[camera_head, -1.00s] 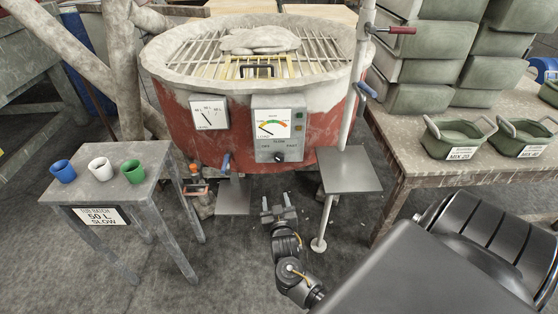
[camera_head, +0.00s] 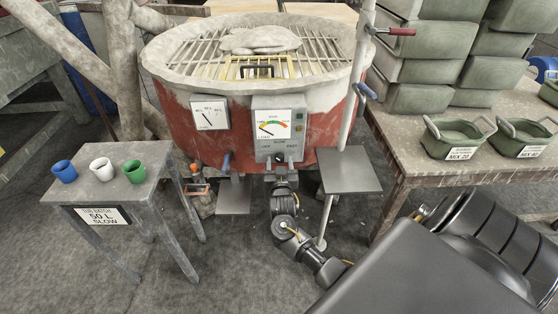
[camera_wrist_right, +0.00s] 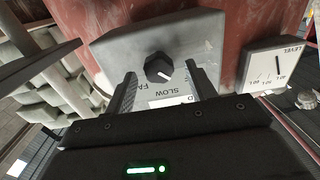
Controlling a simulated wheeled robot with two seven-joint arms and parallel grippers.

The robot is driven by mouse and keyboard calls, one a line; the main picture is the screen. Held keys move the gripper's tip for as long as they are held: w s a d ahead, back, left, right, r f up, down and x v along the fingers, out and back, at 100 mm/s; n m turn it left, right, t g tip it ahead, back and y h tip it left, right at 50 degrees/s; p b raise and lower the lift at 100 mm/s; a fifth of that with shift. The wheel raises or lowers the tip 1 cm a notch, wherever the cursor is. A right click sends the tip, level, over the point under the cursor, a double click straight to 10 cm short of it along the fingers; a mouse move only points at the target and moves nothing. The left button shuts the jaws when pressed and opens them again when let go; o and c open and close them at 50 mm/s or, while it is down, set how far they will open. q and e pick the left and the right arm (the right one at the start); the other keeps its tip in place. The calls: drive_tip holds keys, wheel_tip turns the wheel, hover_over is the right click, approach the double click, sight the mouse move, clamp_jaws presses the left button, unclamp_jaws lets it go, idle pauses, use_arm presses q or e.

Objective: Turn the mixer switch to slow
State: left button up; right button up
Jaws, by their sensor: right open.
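The mixer switch (camera_wrist_right: 156,64) is a dark round knob with a white pointer mark, on a grey control box (camera_wrist_right: 205,55) with SLOW and part of FAST readable. This view shows the labels upside down. The pointer slants toward the lower right, on the side of SLOW away from FAST. My right gripper (camera_wrist_right: 161,74) is open, one finger on each side of the knob in this view; I cannot tell whether they touch it. In the head view the right gripper (camera_head: 280,168) is just at the box's lower edge and mostly hides the knob. My left gripper is out of view.
The control box is on the red mixer drum (camera_head: 330,120), beside a level gauge (camera_head: 210,112). A post with a small grey shelf (camera_head: 350,171) stands close at the right. A small table (camera_head: 120,195) with three cups and a sign reading 50 L SLOW is at the left.

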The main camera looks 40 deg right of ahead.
drive_tip(key=shift+w+d, duration=0.45)
drive_tip(key=shift+w, duration=0.1)
